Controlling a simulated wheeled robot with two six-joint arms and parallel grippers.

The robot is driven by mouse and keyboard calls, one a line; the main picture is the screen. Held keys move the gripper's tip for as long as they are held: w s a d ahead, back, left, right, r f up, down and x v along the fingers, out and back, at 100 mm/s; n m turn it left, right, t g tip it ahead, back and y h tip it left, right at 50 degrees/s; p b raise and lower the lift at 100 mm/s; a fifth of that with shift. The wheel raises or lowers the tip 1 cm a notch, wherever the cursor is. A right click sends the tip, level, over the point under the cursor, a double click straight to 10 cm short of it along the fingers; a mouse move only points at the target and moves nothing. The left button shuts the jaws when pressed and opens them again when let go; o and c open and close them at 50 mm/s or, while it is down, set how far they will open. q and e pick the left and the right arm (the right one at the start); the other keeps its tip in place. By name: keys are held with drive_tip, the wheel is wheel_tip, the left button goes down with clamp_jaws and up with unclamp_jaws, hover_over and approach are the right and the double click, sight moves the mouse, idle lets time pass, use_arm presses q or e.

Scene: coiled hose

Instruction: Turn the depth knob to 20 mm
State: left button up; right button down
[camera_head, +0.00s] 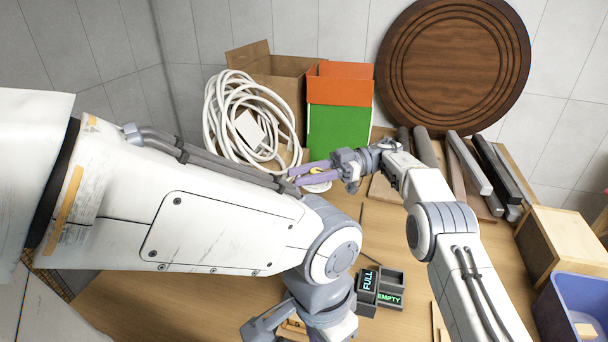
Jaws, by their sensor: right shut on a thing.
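A white round base (317,187) shows just below the fingers. No scale or mm marks can be read from here. My left arm crosses the left and middle of the view. My left gripper (272,328) is low at the bottom edge, partly cut off, and its jaws cannot be made out clearly.
A coiled white hose (222,118) leans by a cardboard box (276,72) and a green and orange box (338,130). Dark trays marked FULL and EMPTY (380,288) sit on the wooden table (200,300). Several bars (468,165), a wooden box (562,240) and a blue bin (572,290) crowd the right.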

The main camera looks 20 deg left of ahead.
drive_tip(key=shift+r, duration=0.1)
drive_tip(key=c, duration=0.6)
unclamp_jaws()
drive_tip(key=shift+o, duration=0.2)
drive_tip(key=shift+m+t+y, duration=0.4)
drive_tip(key=shift+t+y, duration=0.1)
drive_tip(key=shift+t, duration=0.2)
